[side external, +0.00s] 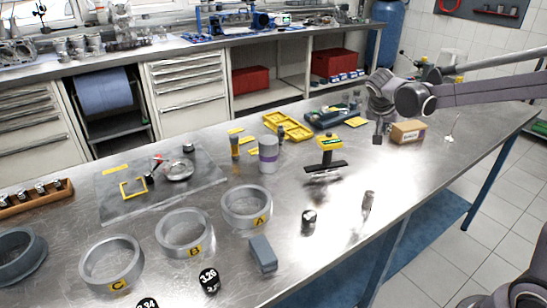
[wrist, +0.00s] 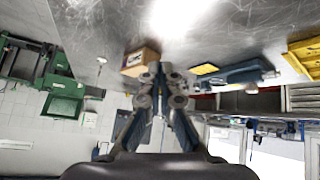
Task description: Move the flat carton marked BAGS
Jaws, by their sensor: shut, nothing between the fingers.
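A small tan carton (side external: 408,132) with a dark-printed label lies on the metal bench at the right in the side view; the print is too small to read. It also shows in the wrist view (wrist: 138,62), just left of and beyond my fingertips. My gripper (side external: 377,139) is shut and empty, pointing down just left of the carton in the side view, apart from it. In the wrist view its fingers (wrist: 161,72) meet at the picture's middle. The fingers hide a little of the carton's right side.
A dark tray (side external: 325,117) and yellow trays (side external: 287,128) stand left of my gripper.

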